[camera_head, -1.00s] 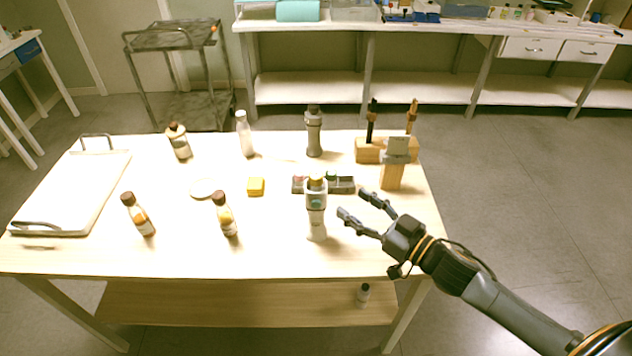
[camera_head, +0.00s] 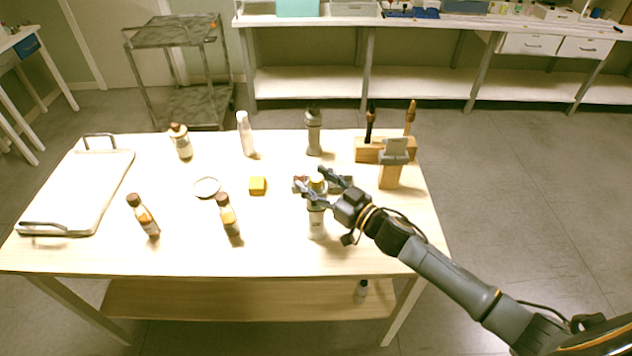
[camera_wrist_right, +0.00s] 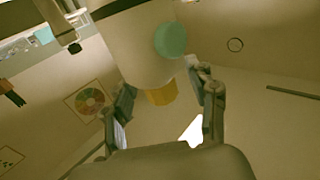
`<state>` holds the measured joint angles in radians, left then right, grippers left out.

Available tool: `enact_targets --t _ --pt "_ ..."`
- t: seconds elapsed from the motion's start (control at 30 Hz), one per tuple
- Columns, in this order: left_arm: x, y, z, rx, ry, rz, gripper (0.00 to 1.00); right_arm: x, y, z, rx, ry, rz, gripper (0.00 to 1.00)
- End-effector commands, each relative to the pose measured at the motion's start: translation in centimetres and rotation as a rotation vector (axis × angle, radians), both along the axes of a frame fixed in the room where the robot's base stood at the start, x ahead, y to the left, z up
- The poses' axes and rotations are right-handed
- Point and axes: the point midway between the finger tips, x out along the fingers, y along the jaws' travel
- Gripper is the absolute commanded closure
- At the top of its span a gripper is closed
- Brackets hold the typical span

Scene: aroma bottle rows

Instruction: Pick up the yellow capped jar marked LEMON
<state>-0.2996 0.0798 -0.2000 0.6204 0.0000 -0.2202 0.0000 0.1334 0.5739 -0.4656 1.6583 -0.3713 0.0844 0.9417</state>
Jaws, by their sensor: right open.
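A pale, upright container (camera_head: 317,226) with a yellow cap (camera_head: 317,179) stands near the right front of the table. In the right wrist view it shows large and inverted, with a round teal mark (camera_wrist_right: 170,40) on its pale body and the yellow cap (camera_wrist_right: 161,94) at its lower end. I cannot read LEMON on it. My right gripper (camera_head: 316,183) is open at cap height; its fingers (camera_wrist_right: 164,100) show on either side of the cap in the wrist view. I cannot tell whether they touch it. My left gripper is out of view.
A low dark holder (camera_head: 342,184) with small coloured items sits just behind. A wooden block (camera_head: 390,177) stands right of it. A yellow block (camera_head: 257,186), white dish (camera_head: 207,187) and brown-capped bottle (camera_head: 229,219) are to the left. A grey bottle (camera_head: 314,133) stands behind.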

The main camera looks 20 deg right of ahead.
Motion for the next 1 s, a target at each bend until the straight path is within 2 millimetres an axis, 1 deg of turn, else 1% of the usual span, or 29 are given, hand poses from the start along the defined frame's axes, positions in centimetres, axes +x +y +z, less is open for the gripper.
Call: enact_targets --t 0.2,0.27,0.3,0.37,0.4,0.43,0.47,0.83,1.0 --pt "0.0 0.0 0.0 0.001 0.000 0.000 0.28 0.0 0.0 -0.1 0.000 0.000 0.000 0.43" --pt "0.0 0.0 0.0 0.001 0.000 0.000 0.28 0.1 0.0 -0.1 0.000 0.000 0.000 0.55" --pt "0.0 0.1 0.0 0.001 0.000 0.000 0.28 0.0 0.0 -0.1 0.000 0.000 0.000 0.63" --pt "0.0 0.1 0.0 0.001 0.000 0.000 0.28 0.0 0.0 -0.1 0.000 0.000 0.000 0.75" --pt "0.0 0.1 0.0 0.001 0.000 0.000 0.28 0.0 0.0 -0.1 0.000 0.000 0.000 0.83" --pt "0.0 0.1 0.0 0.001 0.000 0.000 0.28 0.0 0.0 -0.1 0.000 0.000 0.000 0.89" --pt "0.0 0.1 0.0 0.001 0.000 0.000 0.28 0.0 0.0 -0.1 0.000 0.000 0.000 0.92" --pt "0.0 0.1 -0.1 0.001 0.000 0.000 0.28 0.0 0.0 0.2 0.000 -0.001 0.000 0.92" --pt "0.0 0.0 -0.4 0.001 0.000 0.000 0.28 0.0 0.0 1.6 -0.002 -0.003 0.002 0.92"
